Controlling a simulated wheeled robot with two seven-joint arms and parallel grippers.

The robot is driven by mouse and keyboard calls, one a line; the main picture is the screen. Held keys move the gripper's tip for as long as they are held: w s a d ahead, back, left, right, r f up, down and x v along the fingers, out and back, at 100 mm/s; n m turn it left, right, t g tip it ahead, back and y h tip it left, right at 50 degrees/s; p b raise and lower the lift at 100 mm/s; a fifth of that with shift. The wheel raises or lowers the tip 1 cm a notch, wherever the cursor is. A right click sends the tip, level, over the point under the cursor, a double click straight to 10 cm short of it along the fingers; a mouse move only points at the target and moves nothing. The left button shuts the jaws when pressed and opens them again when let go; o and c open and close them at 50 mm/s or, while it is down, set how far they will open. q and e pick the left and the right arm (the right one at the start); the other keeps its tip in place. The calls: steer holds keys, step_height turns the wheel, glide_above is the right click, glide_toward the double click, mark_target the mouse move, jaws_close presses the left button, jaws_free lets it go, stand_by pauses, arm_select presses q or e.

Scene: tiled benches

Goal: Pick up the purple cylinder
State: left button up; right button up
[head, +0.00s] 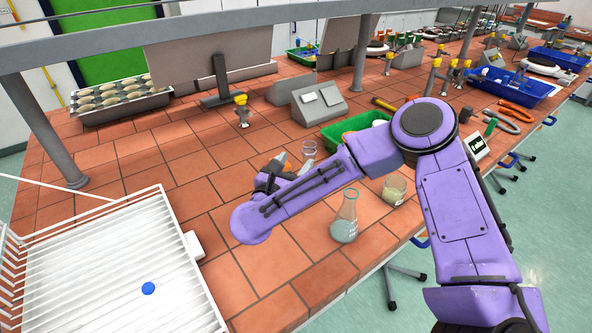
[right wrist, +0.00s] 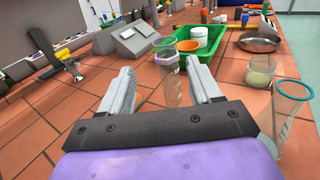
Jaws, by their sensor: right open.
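A clear glass cylinder with a purple collar stands upright on the tiled bench. In the right wrist view the cylinder (right wrist: 170,88) shows in the gap between my fingers, towards the right finger. Its rim also shows in the head view (head: 309,147), just past my gripper, with its lower part hidden. My right gripper (head: 292,167) is open and low over the bench. Its two grey fingers show in the right wrist view (right wrist: 159,68), one each side of the cylinder, and I see no grip on it. My left gripper is not in view.
A conical flask (head: 344,218) and a beaker (head: 394,189) stand near my right arm. A green tray (right wrist: 205,42) with containers lies behind the cylinder. A white rack (head: 100,270) and a blue round thing (head: 148,288) are at lower left. Bare tiles lie left of my gripper.

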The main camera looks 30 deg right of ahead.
mark_target(312, 144)
steer(key=d, duration=0.3)
steer(key=d+r, duration=0.1)
steer(key=d, duration=0.1)
steer(key=shift+w, duration=0.3)
steer(key=w+d, duration=0.1)
steer(key=w, duration=0.1)
steer(key=w+d+f, duration=0.1)
steer(key=w+d, duration=0.1)
steer(key=shift+w, duration=0.1)
steer(key=shift+w+d, duration=0.2)
steer(key=shift+d, duration=0.05)
steer(key=shift+s+r, duration=0.25)
steer(key=shift+s, duration=0.05)
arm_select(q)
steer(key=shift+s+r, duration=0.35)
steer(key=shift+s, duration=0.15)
arm_select(e)
steer(key=shift+w, duration=0.1)
jaws_close()
